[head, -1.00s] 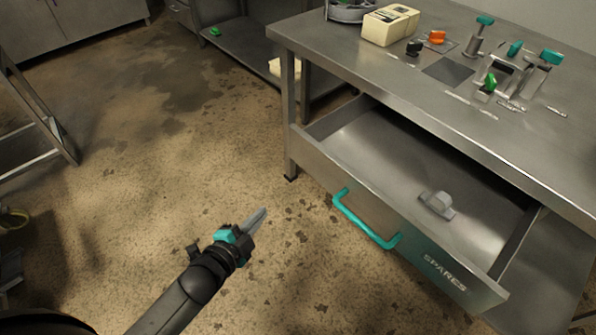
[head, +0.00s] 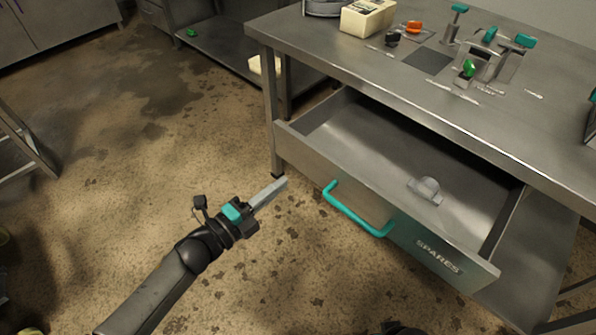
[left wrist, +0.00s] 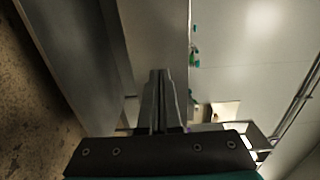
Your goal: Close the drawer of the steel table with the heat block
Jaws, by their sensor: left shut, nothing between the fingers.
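The steel table (head: 330,62) stands at the right in the head view. Its drawer (head: 330,160), marked SPARES, is pulled well out, with a teal bar handle (head: 352,213) on its front. A small grey metal part (head: 427,190) lies inside. My left gripper (head: 280,186) is shut and empty, in front of the drawer and left of the handle, apart from it in the picture. It also shows in the left wrist view (left wrist: 158,82), with grey metal surfaces beyond it. I cannot tell which tabletop item is the heat block.
On the tabletop are a cream box (head: 366,18), an orange-topped item (head: 413,27) and several teal-handled clamps (head: 515,55). A lower steel shelf (head: 225,58) stands behind at the left. A metal frame (head: 25,145) is at the far left. The floor between is clear.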

